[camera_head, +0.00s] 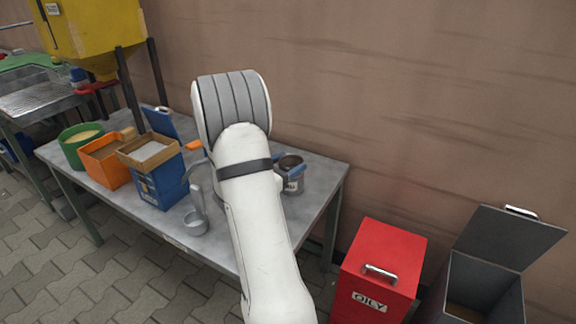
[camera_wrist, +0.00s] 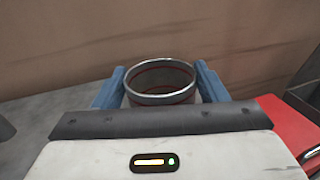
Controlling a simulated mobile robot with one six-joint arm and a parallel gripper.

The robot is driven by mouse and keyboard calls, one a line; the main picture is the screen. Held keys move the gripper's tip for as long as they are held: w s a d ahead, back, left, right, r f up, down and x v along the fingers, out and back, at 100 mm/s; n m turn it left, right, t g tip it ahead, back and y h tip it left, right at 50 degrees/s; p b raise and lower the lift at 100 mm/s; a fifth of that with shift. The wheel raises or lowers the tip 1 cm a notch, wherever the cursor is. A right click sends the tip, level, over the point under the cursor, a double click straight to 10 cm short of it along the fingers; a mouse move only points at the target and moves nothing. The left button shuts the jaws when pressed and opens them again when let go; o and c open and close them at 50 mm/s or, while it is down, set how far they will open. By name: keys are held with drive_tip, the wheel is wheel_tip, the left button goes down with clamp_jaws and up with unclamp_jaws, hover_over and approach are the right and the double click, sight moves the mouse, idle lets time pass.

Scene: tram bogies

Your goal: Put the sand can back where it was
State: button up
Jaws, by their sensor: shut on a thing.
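A grey metal can (camera_head: 291,180) with an open, dark top is at the right end of the grey table (camera_head: 318,186). I take it to be the sand can, though no label is readable. In the wrist view, the can (camera_wrist: 160,82) shows a shiny rim and a red ring inside. My gripper (camera_wrist: 160,88) is shut on it, with a blue finger on each side. In the head view my white arm hides part of the gripper (camera_head: 289,175). The can looks upright. I cannot tell whether its base touches the table.
A green tub (camera_head: 72,151), an orange bin (camera_head: 104,170), a blue box (camera_head: 160,188) and a metal dipper (camera_head: 195,222) stand left on the table. A yellow hopper (camera_head: 95,30) stands behind. A red bin (camera_head: 383,262) and an open grey bin (camera_head: 485,278) stand right.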

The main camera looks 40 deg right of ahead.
drive_tip(key=shift+f, duration=0.1)
drive_tip(key=o, duration=1.3)
